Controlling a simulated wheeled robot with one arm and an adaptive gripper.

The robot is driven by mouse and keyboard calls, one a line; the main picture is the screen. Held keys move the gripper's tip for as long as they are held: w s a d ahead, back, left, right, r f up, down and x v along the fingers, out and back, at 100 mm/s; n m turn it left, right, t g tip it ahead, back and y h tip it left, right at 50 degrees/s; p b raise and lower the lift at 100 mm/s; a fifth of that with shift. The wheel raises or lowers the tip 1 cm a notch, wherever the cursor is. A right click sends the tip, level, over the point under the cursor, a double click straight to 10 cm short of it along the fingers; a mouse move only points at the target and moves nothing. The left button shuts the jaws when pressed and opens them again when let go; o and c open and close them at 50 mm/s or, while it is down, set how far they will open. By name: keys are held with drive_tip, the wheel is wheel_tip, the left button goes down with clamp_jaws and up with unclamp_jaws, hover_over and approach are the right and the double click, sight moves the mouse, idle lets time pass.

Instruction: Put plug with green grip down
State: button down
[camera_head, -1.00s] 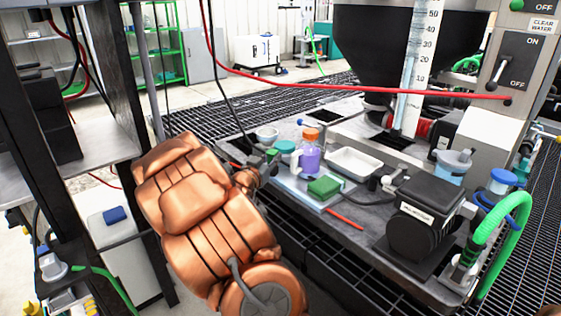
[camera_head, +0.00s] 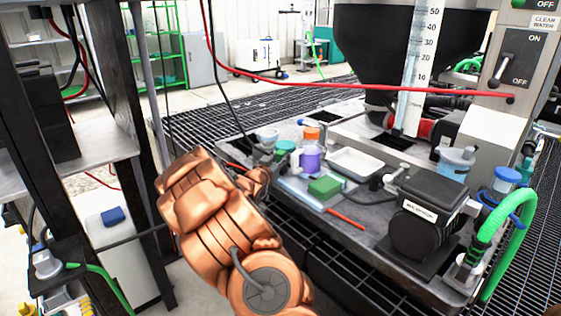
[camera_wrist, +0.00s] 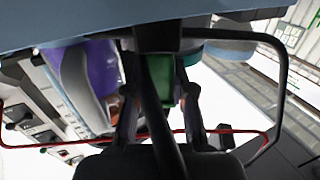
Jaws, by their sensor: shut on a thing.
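My gripper (camera_wrist: 158,98) shows in the wrist view with its two dark fingers on either side of the green grip of the plug (camera_wrist: 160,78), shut on it. In the head view my gripper (camera_head: 263,154) is at the back left edge of the grey work surface (camera_head: 350,221), beside a teal-lidded jar (camera_head: 286,149). The plug's green grip cannot be made out there. Whether the plug touches the surface cannot be told.
A purple bottle with an orange cap (camera_head: 310,155), a white tray (camera_head: 355,162) and a green sponge (camera_head: 324,187) stand close to the right. A red pen-like stick (camera_head: 345,219) lies near the front edge. A black pump (camera_head: 428,215) is further right. A small cup (camera_head: 267,135) is behind.

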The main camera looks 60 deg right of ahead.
drive_tip(key=shift+f, duration=0.1)
drive_tip(key=c, duration=1)
unclamp_jaws()
drive_tip(key=shift+a+r, duration=0.2)
drive_tip(key=shift+a, duration=0.35)
drive_tip(key=s+a+p, duration=0.1)
drive_tip(key=a, duration=0.9)
drive_tip(key=shift+s+a+p, duration=0.3)
drive_tip(key=shift+a+p, duration=0.05)
drive_tip(key=shift+a, duration=0.05)
drive_tip(key=shift+f, duration=0.1)
